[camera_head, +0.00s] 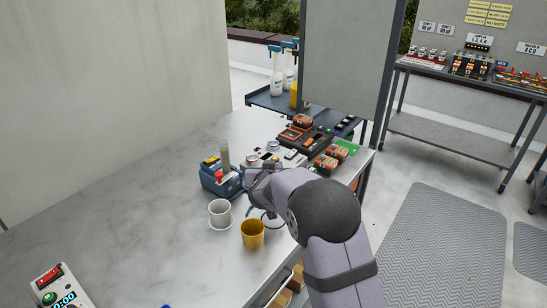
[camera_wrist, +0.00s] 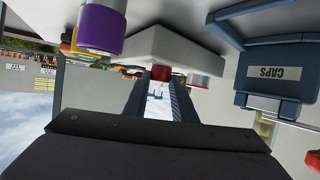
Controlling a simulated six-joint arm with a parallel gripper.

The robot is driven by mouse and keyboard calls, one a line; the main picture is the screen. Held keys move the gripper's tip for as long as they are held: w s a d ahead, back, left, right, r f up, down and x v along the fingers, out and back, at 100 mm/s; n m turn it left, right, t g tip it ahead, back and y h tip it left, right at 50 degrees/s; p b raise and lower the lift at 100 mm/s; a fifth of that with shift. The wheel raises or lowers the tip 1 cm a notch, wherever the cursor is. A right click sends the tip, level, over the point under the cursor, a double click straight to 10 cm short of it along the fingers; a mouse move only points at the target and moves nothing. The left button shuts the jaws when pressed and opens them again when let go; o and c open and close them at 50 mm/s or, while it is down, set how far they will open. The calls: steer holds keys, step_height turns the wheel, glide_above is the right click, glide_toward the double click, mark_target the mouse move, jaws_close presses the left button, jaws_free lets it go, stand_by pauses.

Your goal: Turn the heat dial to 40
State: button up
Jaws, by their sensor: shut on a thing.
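My gripper (camera_wrist: 160,88) is shut on a small dark red knob (camera_wrist: 162,75) at the edge of a pale box-shaped unit (camera_wrist: 165,45) in the wrist view. I see no number or pointer on the knob, so its setting cannot be told. In the head view the pale unit (camera_head: 290,157) stands on the metal table beyond my gripper (camera_head: 262,178). My wrist and arm hide the knob there, and the fingertips are only partly visible.
A blue holder (camera_head: 210,184) stands left of my gripper; a blue bin marked CAPS (camera_wrist: 268,72) is close by in the wrist view. A white cup (camera_head: 219,214) and a yellow cup (camera_head: 252,234) stand in front.

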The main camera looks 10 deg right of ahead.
stand_by(0.6)
steer(key=o, duration=1)
steer(key=shift+s+a, duration=0.1)
steer(key=shift+v, duration=3.55)
